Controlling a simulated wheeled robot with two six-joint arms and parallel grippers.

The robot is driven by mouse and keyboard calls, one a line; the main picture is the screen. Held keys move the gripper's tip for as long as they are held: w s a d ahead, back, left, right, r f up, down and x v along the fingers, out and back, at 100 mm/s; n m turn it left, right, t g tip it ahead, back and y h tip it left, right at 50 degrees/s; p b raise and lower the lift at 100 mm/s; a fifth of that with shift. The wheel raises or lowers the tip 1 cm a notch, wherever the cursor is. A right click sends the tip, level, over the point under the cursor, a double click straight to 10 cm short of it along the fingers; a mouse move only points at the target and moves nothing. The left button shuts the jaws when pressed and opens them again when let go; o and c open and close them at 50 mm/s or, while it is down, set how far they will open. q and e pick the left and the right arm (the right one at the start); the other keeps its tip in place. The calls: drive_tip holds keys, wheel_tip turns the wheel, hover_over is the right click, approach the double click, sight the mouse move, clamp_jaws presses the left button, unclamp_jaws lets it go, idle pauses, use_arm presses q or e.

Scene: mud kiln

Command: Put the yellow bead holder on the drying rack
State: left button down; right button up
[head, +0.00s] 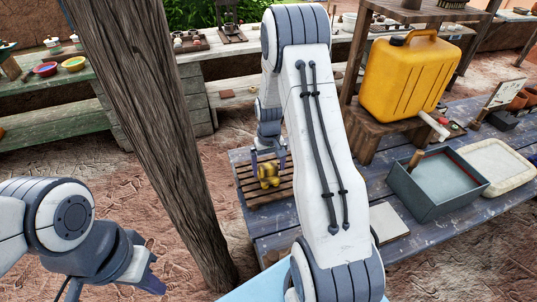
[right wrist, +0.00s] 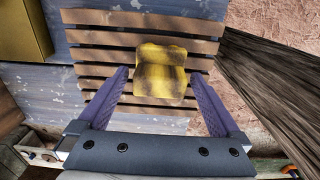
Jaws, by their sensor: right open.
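The yellow bead holder (head: 269,178) is on the slatted wooden drying rack (head: 250,198) in the head view. In the right wrist view the bead holder (right wrist: 163,74), yellow with brown patches, rests on or just over the slats of the rack (right wrist: 95,55). My right gripper (head: 268,160) is right at the bead holder in the head view. In the right wrist view my right gripper (right wrist: 161,80) is open, with one finger on each side of the bead holder and gaps showing. My left gripper (head: 152,275) hangs at the lower left, away from the rack; its jaw opening is unclear.
The rack lies on a blue worn table (head: 270,240). A wooden post (head: 160,130) stands left of the rack. A yellow jerrycan (head: 405,75) on a stand, a grey bin (head: 435,195) and a pale tray (head: 497,165) are to the right.

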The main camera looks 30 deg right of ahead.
wheel_tip(320, 180, up, 9)
drive_tip(key=shift+r+b, duration=0.15)
drive_tip(key=shift+b, duration=0.55)
drive_tip(key=s+a+r+n, duration=0.2)
drive_tip(key=s+a+r, duration=0.1)
drive_tip(key=a, duration=0.6)
drive_tip(key=s+a+r+n, duration=0.2)
drive_tip(key=s+a+r, duration=0.1)
drive_tip(key=a, duration=0.6)
drive_tip(key=s+a+r+n, duration=0.1)
drive_tip(key=s+a+n, duration=0.2)
drive_tip(key=s, duration=0.6)
drive_tip(key=s+a+r+n+y, duration=0.1)
drive_tip(key=s+a+n, duration=0.2)
drive_tip(key=s+a, duration=0.4)
drive_tip(key=s, duration=0.3)
drive_tip(key=shift+s+a, duration=0.2)
drive_tip(key=shift+s, duration=0.1)
